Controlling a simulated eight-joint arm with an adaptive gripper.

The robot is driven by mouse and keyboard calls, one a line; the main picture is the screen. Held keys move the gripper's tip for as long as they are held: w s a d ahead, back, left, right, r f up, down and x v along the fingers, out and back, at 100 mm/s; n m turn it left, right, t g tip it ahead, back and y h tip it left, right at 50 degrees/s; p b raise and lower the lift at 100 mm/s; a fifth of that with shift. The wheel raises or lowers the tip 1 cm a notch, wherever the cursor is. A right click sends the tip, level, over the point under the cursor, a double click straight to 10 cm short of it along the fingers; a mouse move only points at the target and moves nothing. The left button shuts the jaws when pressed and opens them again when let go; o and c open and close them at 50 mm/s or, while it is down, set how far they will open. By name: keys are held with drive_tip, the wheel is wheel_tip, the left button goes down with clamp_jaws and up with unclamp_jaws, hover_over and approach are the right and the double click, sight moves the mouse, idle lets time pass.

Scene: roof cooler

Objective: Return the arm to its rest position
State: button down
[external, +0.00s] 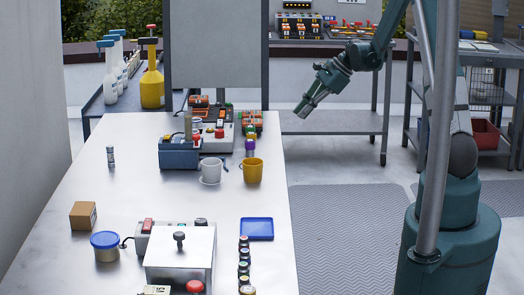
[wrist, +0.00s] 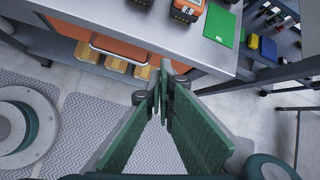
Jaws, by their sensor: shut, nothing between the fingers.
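My gripper (external: 305,108) hangs in the air to the right of the white table, in front of the grey bench at the back, tilted down and to the left. In the wrist view my gripper (wrist: 163,75) shows with its green fingers meeting at the tips. It is shut, and nothing is between the fingers. It touches nothing that I can see. My arm reaches to it from the teal base at the right of the external view.
The white table (external: 140,220) bears a white mug (external: 210,171), a yellow mug (external: 253,171), a blue tray (external: 257,228) and a cardboard box (external: 83,216). A grey bench (external: 340,123) stands at the back. A shelf with a red bin (external: 484,134) stands at right. The matted floor (external: 345,230) is clear.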

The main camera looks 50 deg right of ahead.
drive_tip(key=s+a+r+n+h, duration=0.3)
drive_tip(key=s+a+r+n, duration=0.7)
drive_tip(key=s+a+r, duration=0.45)
drive_tip(key=s+a+r+n, duration=0.1)
drive_tip(key=s+a+n, duration=0.2)
drive_tip(key=s, duration=0.3)
drive_tip(key=s+a+r+n+t+h, duration=0.1)
drive_tip(key=s+a+n, duration=0.3)
drive_tip(key=s, duration=0.3)
drive_tip(key=s+a+r+n+h, duration=0.1)
drive_tip(key=s+a+n, duration=0.3)
drive_tip(key=s+n, duration=0.2)
drive_tip(key=shift+s+a, duration=0.25)
drive_tip(key=shift+s, duration=0.1)
